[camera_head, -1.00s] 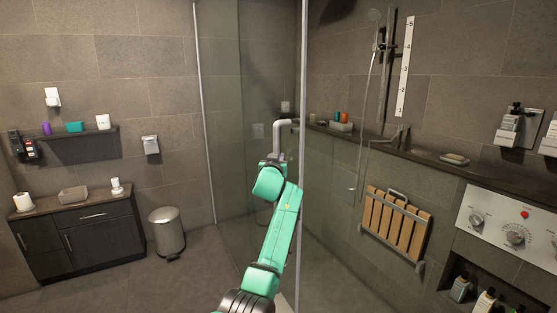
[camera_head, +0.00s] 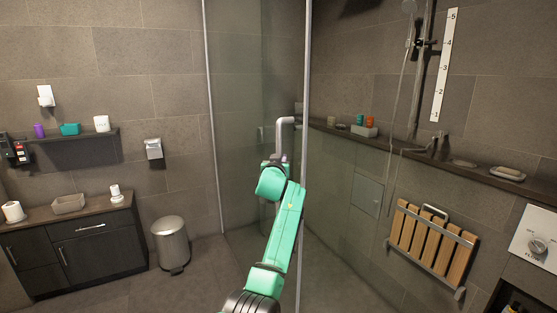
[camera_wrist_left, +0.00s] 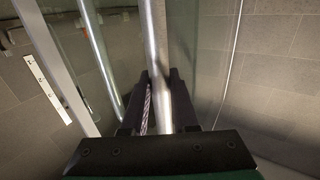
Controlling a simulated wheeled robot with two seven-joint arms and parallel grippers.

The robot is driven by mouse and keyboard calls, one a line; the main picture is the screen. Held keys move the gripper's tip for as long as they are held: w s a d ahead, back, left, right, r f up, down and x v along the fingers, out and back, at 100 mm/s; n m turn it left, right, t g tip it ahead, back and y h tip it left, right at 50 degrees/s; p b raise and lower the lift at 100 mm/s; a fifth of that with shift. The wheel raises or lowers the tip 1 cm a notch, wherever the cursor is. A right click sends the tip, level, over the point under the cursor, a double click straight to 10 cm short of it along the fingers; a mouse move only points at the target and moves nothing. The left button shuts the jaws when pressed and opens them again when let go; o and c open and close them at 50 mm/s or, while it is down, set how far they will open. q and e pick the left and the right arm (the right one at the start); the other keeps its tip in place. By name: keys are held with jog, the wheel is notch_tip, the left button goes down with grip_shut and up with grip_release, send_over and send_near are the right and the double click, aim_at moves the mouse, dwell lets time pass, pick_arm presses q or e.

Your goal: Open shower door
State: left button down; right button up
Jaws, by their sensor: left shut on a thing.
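The glass shower door (camera_head: 250,75) stands in the middle of the head view, with a pale metal upright edge (camera_head: 305,60). Its grey metal handle (camera_head: 286,122) bends out from near that edge. My green left arm reaches up to it, and its wrist hides much of the left gripper (camera_head: 279,160). In the left wrist view the handle bar (camera_wrist_left: 153,45) runs between the black fingers of the left gripper (camera_wrist_left: 162,100), which is shut on it. I cannot tell how far the door stands open. My right gripper is not in view.
A dark cabinet (camera_head: 75,245) and a metal bin (camera_head: 171,243) stand at the left. At the right are a wall ledge (camera_head: 400,150), a folded wooden seat (camera_head: 432,240) and a shower rail (camera_head: 421,70). Some floor shows between the bin and my arm.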

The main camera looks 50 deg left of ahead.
pick_arm(q)
jog(key=shift+s+d+r, duration=0.1)
jog(key=shift+d+r, duration=0.05)
jog(key=c, duration=0.7)
grip_release()
jog(key=shift+r, duration=0.15)
jog(key=shift+s+d, duration=0.1)
jog(key=b+v, duration=0.3)
jog(key=v, duration=1.1)
jog(key=shift+s, duration=0.2)
